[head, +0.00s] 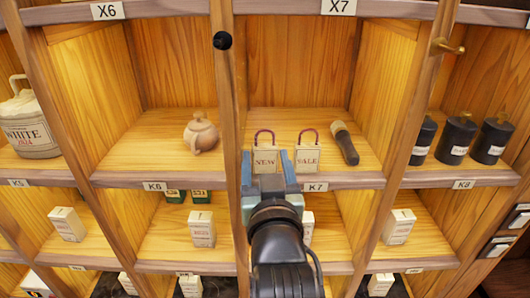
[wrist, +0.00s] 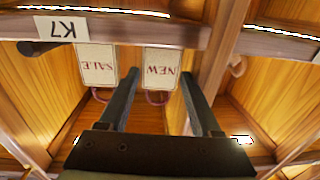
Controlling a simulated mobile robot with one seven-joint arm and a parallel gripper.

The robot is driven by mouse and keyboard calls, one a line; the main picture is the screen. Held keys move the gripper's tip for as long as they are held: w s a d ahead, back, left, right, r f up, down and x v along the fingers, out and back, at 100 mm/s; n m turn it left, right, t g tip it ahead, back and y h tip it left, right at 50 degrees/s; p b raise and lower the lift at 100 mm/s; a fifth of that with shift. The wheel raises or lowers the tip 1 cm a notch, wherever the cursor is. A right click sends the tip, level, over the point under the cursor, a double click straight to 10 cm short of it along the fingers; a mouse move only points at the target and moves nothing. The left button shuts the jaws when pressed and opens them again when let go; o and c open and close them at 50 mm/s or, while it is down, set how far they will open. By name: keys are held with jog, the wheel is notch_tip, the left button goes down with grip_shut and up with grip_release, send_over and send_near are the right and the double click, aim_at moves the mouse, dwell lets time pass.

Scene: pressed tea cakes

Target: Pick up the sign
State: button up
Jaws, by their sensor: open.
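Two small cream signs with dark red loop handles stand upright near the front of shelf K7. The NEW sign (head: 265,161) is on the left and the SALE sign (head: 307,158) is on the right. My gripper (head: 267,166) is open in front of the NEW sign, with its fingers toward the sign's two sides. The wrist view is upside down. There the NEW sign (wrist: 161,60) shows between and beyond my gripper's open fingers (wrist: 158,85). The SALE sign (wrist: 98,64) is just outside one finger. I cannot tell whether a finger touches either sign.
A dark-headed brush-like tool (head: 345,144) lies right of the SALE sign. A wooden upright (head: 228,100) stands close left of my gripper. A clay teapot (head: 201,133) is on shelf K6. Black canisters (head: 457,138) are on K8. Small boxes (head: 202,230) stand below.

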jog(key=c, duration=1)
jog(key=shift+r+b, duration=0.1)
jog(key=shift+b, duration=0.25)
jog(key=shift+d+r+b, duration=0.15)
jog(key=shift+b, duration=0.15)
notch_tip(320, 180, up, 6)
jog(key=b, duration=0.1)
jog(key=s+d+b, duration=0.2)
jog(key=s+d, duration=0.1)
jog(key=d, duration=0.2)
jog(key=s+d+b, duration=0.2)
jog(key=s+d, duration=0.1)
jog(key=d, duration=0.3)
jog(key=s+d+b, duration=0.2)
jog(key=s+d, duration=0.1)
jog(key=d, duration=0.3)
jog(key=shift+s+d+r, duration=0.2)
jog(key=shift+r, duration=0.05)
